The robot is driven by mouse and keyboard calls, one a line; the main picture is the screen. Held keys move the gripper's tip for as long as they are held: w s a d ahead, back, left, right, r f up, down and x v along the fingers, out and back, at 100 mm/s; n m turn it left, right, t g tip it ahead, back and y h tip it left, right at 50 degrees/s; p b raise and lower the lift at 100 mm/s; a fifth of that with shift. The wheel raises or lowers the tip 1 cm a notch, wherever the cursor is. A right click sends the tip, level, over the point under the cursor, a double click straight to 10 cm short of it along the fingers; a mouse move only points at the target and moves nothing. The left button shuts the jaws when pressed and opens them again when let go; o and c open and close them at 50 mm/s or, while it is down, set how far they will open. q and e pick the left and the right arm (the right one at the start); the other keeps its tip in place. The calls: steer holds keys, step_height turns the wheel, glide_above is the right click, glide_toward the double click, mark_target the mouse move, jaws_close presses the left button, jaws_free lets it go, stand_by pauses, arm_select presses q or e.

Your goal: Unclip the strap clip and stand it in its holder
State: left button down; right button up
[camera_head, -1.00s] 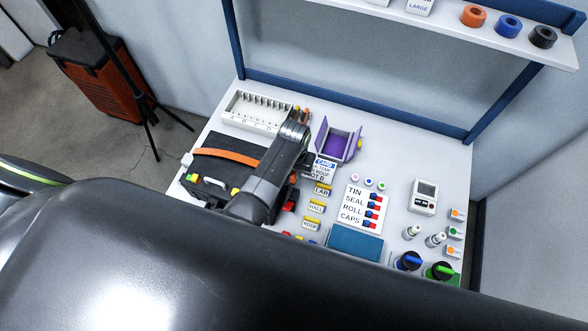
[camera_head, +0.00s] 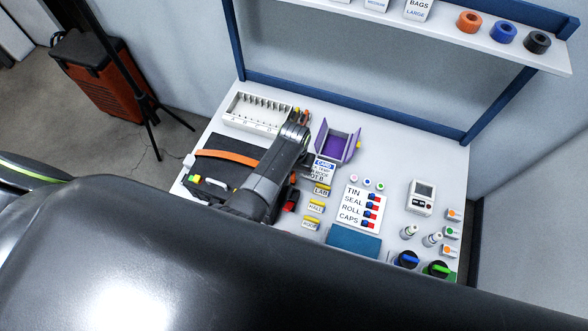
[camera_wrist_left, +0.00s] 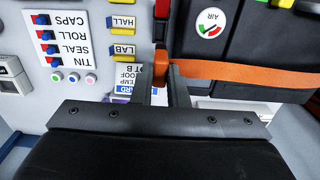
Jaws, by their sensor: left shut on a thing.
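The orange strap (camera_head: 228,155) lies across the black case; it also shows in the left wrist view (camera_wrist_left: 240,71). At its end is a small orange block (camera_wrist_left: 160,70), which appears to be the strap clip. My left gripper (camera_wrist_left: 166,78) is shut on this block, with a dark finger on each side. Whether the block is still joined to the strap cannot be told. In the head view the left arm hides most of the left gripper (camera_head: 294,172). A purple open holder (camera_head: 338,146) stands behind and right of it; whether it is the clip's holder is unclear. My right gripper is not seen.
The black case (camera_head: 205,180) is at the left of the table. A white slotted rack (camera_head: 256,112) stands behind it. Yellow-topped labels (camera_head: 315,206), a switch panel (camera_head: 360,206), a teal pad (camera_head: 353,240) and a meter (camera_head: 421,197) lie to the right. Bare table separates the purple holder and meter.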

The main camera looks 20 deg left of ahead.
arm_select(q)
steer(key=shift+r, duration=0.1)
steer(key=shift+a, duration=0.35)
steer(key=s+a+f+p, duration=0.1)
steer(key=a+p, duration=0.1)
steer(key=a, duration=0.8)
steer(key=shift+s+f, duration=0.2)
steer(key=shift+f, duration=0.05)
steer(key=s+a+p, duration=0.1)
steer(key=a, duration=0.9)
steer(key=shift+s+a, duration=0.2)
steer(key=shift+a, duration=0.15)
steer(key=s+a+b, duration=0.1)
steer(key=a, duration=0.9)
steer(key=shift+s+a, duration=0.15)
steer(key=shift+s, duration=0.05)
